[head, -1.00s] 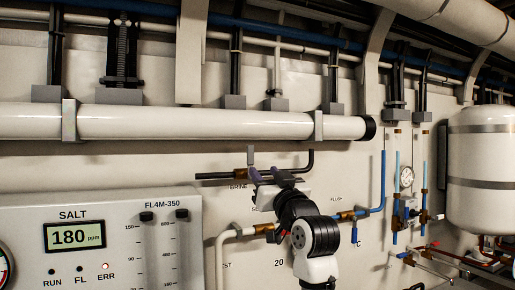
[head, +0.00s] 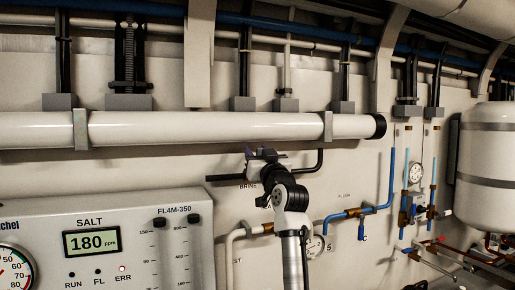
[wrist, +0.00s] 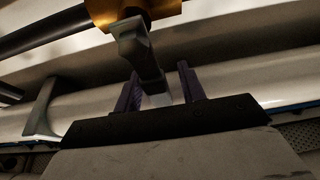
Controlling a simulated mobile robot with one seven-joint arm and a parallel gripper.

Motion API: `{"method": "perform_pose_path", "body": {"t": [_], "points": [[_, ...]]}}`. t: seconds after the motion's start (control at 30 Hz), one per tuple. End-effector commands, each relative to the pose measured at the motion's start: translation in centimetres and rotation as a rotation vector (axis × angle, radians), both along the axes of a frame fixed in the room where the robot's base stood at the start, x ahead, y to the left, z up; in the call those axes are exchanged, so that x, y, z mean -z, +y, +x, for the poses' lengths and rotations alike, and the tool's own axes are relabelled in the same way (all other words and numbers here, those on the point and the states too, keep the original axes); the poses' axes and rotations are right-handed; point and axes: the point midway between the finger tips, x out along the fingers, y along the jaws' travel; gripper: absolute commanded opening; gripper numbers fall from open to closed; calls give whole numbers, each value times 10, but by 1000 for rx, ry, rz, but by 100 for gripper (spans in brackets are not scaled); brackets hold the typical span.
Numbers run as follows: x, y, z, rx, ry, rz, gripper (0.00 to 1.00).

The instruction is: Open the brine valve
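The brine valve is a brass body (wrist: 130,10) on a dark pipe, with a grey lever handle (wrist: 140,50) in the wrist view. In the head view, the dark brine pipe (head: 226,178) runs along the wall below the large white pipe, and my gripper (head: 258,153) hides most of the valve. In the wrist view my gripper (wrist: 161,88) has its two purple fingers apart, with the free end of the lever between them in the picture. White gaps show beside the lever, so the fingers do not look closed on it. Contact or depth cannot be told.
A large white pipe (head: 230,129) runs just above my gripper. A salt panel (head: 165,245) reading 180 ppm stands at lower left. Blue pipes (head: 375,209) and a gauge (head: 415,172) are to the right, with a white tank (head: 489,160) beyond.

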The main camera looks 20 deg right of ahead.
Motion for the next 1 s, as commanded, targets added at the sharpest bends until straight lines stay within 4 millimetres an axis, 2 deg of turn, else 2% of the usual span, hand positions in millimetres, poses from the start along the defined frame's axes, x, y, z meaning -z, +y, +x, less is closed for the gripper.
{"method": "perform_pose_path", "body": {"t": [0.27,0.57,1.0], "points": [[0,0,1,0,0,0,39],[0,0,1,0,0,0,0],[1,1,3,-1,1,22,0]]}}
